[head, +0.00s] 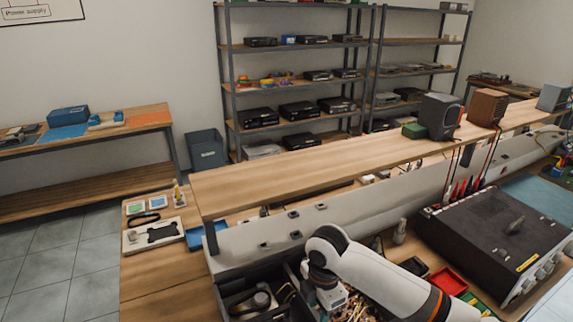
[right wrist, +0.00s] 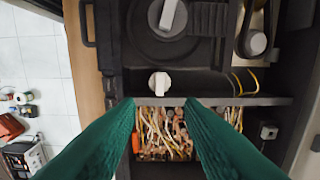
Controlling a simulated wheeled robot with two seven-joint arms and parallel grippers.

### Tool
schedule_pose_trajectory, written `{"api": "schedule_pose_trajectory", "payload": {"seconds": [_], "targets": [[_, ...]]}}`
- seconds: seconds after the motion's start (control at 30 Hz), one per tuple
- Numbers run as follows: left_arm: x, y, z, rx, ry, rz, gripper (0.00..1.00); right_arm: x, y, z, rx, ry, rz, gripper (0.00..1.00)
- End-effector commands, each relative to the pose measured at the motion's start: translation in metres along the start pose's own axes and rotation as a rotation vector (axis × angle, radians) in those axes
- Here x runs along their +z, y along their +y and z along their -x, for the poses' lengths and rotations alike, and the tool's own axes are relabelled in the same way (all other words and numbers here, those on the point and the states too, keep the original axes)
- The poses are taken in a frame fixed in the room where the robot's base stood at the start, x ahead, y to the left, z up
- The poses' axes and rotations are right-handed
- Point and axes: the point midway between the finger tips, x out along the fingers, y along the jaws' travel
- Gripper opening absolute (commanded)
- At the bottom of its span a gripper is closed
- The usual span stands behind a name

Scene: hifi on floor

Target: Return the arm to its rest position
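My right arm (head: 385,280), white with a dark and orange band, reaches in from the lower right of the head view. Its wrist hangs over the open dark bin at the bench's front. In the right wrist view my right gripper (right wrist: 160,106) has two green fingers spread well apart, with nothing held between them. Below and between them lies a bundle of mixed cables (right wrist: 165,135) in a compartment. The cables also show beside the wrist in the head view (head: 372,304). The fingertips are hidden in the head view. My left arm and gripper are not in view.
The dark bin (head: 241,286) has walls close around the wrist. A black hi-fi unit (head: 497,238) and a red tray (head: 448,281) stand to the right. A raised wooden shelf (head: 300,173) runs behind the arm. Bare wood (head: 160,285) lies at the bench's left end.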

Motion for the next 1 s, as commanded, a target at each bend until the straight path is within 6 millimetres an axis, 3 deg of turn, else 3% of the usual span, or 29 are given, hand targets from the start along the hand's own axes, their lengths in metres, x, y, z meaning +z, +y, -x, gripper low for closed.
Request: {"api": "schedule_pose_trajectory", "payload": {"seconds": [0.17,0.3,0.5,0.67,0.8,1.0], "targets": [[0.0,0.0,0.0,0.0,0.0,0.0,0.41,0.033,0.021,-0.022,-0.036,-0.073,-0.097,0.35],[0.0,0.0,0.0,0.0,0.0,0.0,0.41,0.062,0.046,-0.038,-0.089,-0.166,-0.277,0.35],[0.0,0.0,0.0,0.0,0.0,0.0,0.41,0.08,0.086,-0.05,-0.149,-0.276,-0.615,0.35],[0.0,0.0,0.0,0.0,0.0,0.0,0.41,0.072,0.125,-0.055,-0.183,-0.323,-0.933,0.35],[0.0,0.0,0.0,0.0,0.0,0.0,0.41,0.055,0.164,-0.058,-0.209,-0.321,-1.211,0.35],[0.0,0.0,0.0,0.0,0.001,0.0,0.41,0.03,0.21,-0.058,-0.244,-0.278,-1.49,0.35]]}}
